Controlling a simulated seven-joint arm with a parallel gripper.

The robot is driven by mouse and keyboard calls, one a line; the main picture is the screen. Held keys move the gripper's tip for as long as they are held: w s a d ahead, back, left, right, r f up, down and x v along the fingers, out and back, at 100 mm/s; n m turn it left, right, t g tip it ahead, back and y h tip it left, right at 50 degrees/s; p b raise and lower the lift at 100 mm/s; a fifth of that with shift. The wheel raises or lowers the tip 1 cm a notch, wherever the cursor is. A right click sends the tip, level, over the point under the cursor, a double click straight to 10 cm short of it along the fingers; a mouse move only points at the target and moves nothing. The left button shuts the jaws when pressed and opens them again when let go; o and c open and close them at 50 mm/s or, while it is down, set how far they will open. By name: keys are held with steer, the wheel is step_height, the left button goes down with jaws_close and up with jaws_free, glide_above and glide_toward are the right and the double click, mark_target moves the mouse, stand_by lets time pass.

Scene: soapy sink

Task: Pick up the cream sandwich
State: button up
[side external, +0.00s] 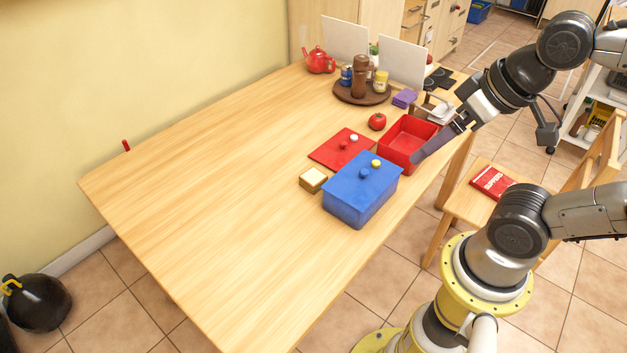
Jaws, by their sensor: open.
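The cream sandwich (313,179) is a small block with a pale top and brown sides. It lies on the wooden table, just left of the blue lidded box (362,196). My gripper (418,156) is above the table's right side, by the open red box (406,142). It is to the right of the sandwich and farther back, well apart from it. It is open, and I see nothing held in it. The fingertips are small and seen from the side here.
A red lid (341,149) lies flat behind the sandwich, with a tomato (377,121) beyond it. A round brown tray (347,98) with jars and a red teapot (320,61) stand at the back. The table's left and front are clear. A chair (468,204) stands at the right.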

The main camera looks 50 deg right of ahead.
steer(key=w+r+m, duration=0.4)
steer(key=m+g+y, duration=0.2)
steer(key=m+g, duration=0.2)
steer(key=m, duration=0.9)
glide_above(314, 176)
steer(key=s+d+f+x, duration=0.1)
steer(key=s+d+x, duration=0.15)
steer(key=x, duration=1.25)
steer(key=shift+m+g, duration=0.4)
steer(key=shift+g, duration=0.3)
steer(key=f, duration=0.8)
steer(key=d+f, duration=0.1)
steer(key=f, duration=0.3)
steer(key=shift+w+f, duration=0.25)
steer(key=shift+w, duration=0.15)
steer(key=shift+s+a+f, duration=0.1)
steer(key=shift+a+f, duration=0.1)
steer(key=shift+f, duration=1.3)
steer(key=shift+a+f, duration=0.15)
steer(key=shift+f, duration=1.35)
steer(key=c, duration=1.4)
